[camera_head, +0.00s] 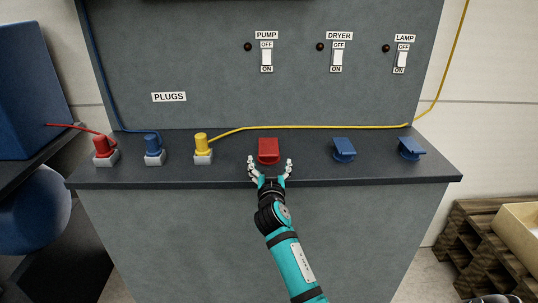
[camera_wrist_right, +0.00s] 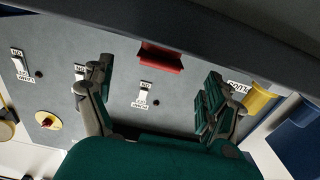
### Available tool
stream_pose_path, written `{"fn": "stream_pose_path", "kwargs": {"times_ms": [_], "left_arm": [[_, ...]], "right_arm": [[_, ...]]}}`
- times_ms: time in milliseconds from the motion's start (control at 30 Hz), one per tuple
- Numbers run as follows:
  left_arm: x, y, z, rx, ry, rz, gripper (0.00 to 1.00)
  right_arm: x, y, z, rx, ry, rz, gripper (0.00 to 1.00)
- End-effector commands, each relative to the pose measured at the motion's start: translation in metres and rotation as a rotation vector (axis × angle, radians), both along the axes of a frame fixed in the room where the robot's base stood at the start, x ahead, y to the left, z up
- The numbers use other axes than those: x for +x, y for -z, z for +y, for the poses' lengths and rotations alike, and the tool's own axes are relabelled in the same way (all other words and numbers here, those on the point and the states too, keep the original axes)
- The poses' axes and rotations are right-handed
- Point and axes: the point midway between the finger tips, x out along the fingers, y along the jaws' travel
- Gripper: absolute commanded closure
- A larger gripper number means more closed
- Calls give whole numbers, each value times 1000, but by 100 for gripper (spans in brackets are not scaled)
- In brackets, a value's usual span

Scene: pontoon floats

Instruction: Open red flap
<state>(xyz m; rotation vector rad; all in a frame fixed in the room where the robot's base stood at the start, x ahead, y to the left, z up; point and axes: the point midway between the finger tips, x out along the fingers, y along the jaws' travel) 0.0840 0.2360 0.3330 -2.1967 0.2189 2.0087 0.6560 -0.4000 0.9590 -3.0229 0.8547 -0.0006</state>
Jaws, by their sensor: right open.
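The red flap (camera_head: 268,146) sits on the dark ledge of the grey panel, at its middle. It also shows in the right wrist view (camera_wrist_right: 161,58), at the top centre between my fingers. I cannot tell clearly whether its lid is raised at all. My right gripper (camera_head: 270,162) is open at the ledge's front edge, with one finger on each side of the red flap's near end. The right wrist view shows the fingers spread (camera_wrist_right: 158,72) with nothing held. I cannot tell whether a finger touches the flap. My left gripper is not in view.
Two blue flaps (camera_head: 344,148) (camera_head: 411,148) stand to the right on the ledge. Red (camera_head: 100,145), blue (camera_head: 152,143) and yellow (camera_head: 201,142) plugs with cables stand to the left. Switches labelled pump (camera_head: 267,58), dryer (camera_head: 337,57) and lamp (camera_head: 402,59) are above.

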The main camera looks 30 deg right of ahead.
Motion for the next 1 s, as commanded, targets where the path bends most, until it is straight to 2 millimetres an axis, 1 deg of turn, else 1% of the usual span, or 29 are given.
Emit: {"fn": "stream_pose_path", "kwargs": {"times_ms": [33,100,200,300,433,667,767,1000], "left_arm": [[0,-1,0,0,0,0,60],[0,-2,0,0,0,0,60],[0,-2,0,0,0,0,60],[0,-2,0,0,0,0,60],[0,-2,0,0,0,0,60],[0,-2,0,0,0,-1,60],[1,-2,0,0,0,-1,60],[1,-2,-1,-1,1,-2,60]], "right_arm": [[10,-1,-6,-2,0,0,12],[20,-1,-12,-2,1,1,12],[32,-1,-19,-1,0,0,12],[39,0,-24,-1,0,1,12],[44,0,-26,0,-1,0,12],[44,0,-26,0,-1,0,12],[44,0,-26,0,-1,0,22],[44,1,-26,0,-2,0,54]]}}
